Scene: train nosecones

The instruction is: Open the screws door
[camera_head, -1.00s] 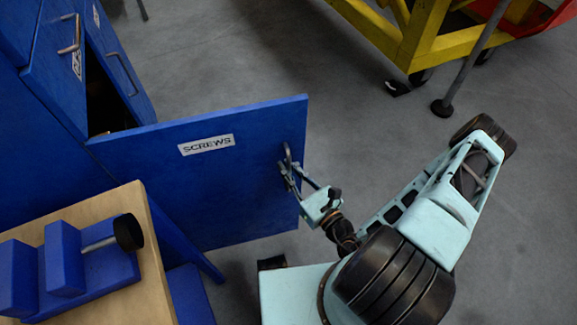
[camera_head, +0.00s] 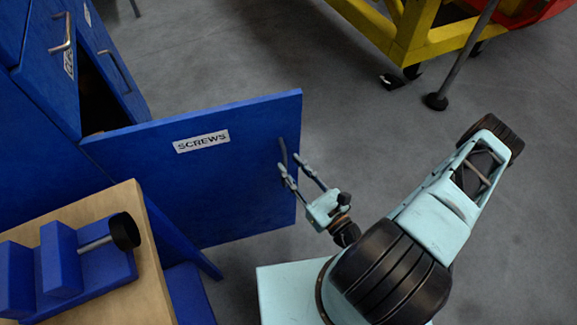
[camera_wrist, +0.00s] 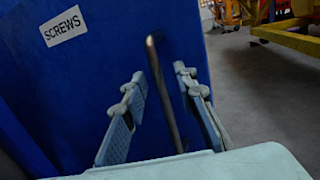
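The blue screws door (camera_head: 215,185) stands swung wide open from the blue cabinet, its white SCREWS label facing me. In the wrist view the door (camera_wrist: 85,90) fills the left and middle. Its grey bar handle (camera_head: 283,158) is near the door's free edge; it also shows in the wrist view (camera_wrist: 163,90). My gripper (camera_head: 302,172) is open at the handle. In the wrist view the handle stands between the two spread fingers of my gripper (camera_wrist: 158,88), with gaps on both sides.
A wooden-topped bench (camera_head: 150,265) with a blue clamp-like fixture (camera_head: 75,258) stands at the lower left. The blue cabinet (camera_head: 40,120) has other handled doors. A yellow frame (camera_head: 415,35) and grey pole (camera_head: 465,50) stand at the upper right.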

